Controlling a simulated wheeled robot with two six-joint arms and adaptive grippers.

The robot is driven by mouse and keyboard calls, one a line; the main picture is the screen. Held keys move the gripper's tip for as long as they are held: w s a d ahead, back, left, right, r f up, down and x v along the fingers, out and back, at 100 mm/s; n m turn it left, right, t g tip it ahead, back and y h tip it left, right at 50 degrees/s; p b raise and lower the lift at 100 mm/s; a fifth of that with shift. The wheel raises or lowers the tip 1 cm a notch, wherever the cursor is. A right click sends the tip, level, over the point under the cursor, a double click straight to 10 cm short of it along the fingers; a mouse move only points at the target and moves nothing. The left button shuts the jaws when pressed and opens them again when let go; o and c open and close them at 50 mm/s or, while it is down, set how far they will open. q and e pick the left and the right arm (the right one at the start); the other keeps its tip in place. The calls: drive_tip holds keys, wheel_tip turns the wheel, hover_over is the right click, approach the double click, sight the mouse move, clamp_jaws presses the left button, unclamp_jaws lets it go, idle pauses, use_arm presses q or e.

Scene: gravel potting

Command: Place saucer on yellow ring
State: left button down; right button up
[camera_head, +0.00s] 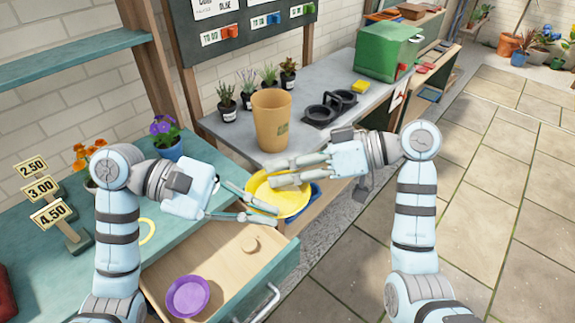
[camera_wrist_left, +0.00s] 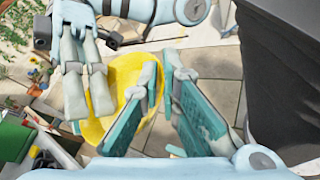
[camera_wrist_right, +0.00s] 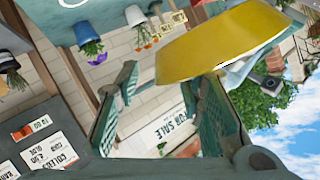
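The yellow saucer (camera_head: 297,203) is up in front of the bench and drawer, tilted. My left gripper (camera_head: 277,223) has one finger over the saucer's inside and one outside its rim, and appears shut on that rim. The saucer (camera_wrist_left: 122,75) shows beside and between its fingers in the left wrist view. My right gripper (camera_head: 272,173) is over the saucer's far side. The yellow ring (camera_head: 148,231) lies on the teal bench, left of the left gripper.
An open drawer (camera_head: 222,262) below the ring holds a purple saucer (camera_head: 187,297) and a small round wooden piece. A tan pot (camera_head: 271,125) stands on the grey bench behind the grippers. Price signs (camera_head: 52,215) and flowerpots stand on the teal bench. The bench around the ring is clear.

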use_arm(q)
drive_tip(key=shift+d, duration=0.1)
use_arm(e)
drive_tip(key=shift+d, duration=0.1)
clamp_jaws()
use_arm(q)
drive_tip(key=c, duration=1.7)
unclamp_jaws()
